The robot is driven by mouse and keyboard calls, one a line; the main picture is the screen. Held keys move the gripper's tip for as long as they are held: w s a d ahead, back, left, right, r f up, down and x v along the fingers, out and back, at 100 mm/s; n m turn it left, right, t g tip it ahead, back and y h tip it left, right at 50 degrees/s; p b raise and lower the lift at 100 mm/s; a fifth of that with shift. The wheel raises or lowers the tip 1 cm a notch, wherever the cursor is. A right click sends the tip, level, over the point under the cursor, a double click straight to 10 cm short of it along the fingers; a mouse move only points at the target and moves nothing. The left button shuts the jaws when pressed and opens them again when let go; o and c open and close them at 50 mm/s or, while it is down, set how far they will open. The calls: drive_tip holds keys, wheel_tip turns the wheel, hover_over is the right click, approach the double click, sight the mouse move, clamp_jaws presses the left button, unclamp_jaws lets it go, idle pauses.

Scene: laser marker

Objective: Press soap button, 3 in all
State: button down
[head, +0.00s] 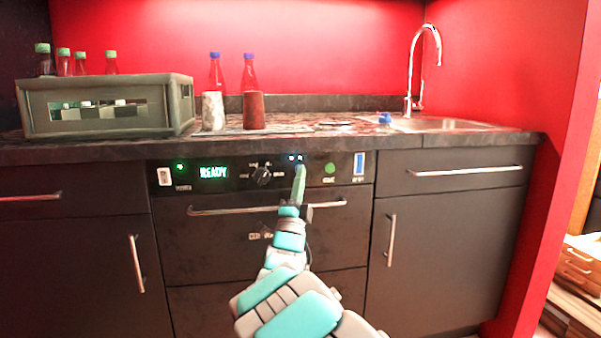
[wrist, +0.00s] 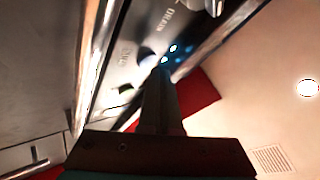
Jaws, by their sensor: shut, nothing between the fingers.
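The dark control panel (head: 232,175) of the built-in machine shows a lit READY display (head: 213,172), a round black knob (head: 262,175) and a round green button (head: 330,168). Small blue-white lights (head: 291,157) glow between the knob and the green button; they also show in the wrist view (wrist: 173,48). Which control is the soap button I cannot read for sure. My gripper (head: 300,169) is shut and empty, its tip just below these lights. In the wrist view its fingers (wrist: 160,75) end close to the lights and partly hide the panel; contact cannot be told.
A silver handle bar (head: 240,209) runs across the machine front below the panel. The counter edge (head: 250,149) juts above it. A bottle crate (head: 110,105), two blue-capped bottles (head: 253,105) and a sink tap (head: 411,75) are on the counter.

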drive_tip(key=shift+w, duration=0.2)
drive_tip(key=shift+w+a, duration=0.15)
drive_tip(key=shift+w, duration=0.2)
idle(0.7)
drive_tip(key=shift+s+f+b, duration=0.1)
drive_tip(key=shift+s+b, duration=0.05)
drive_tip(key=shift+b, duration=0.45)
drive_tip(key=shift+s, duration=0.2)
drive_tip(key=shift+s+d+b, duration=0.25)
drive_tip(key=shift+s+b, duration=0.15)
drive_tip(key=shift+b, duration=0.25)
drive_tip(key=s+b, duration=0.2)
drive_tip(key=s+d+b, duration=0.1)
drive_tip(key=s+b, duration=0.1)
drive_tip(key=shift+s+d, duration=0.2)
drive_tip(key=shift+s, duration=0.2)
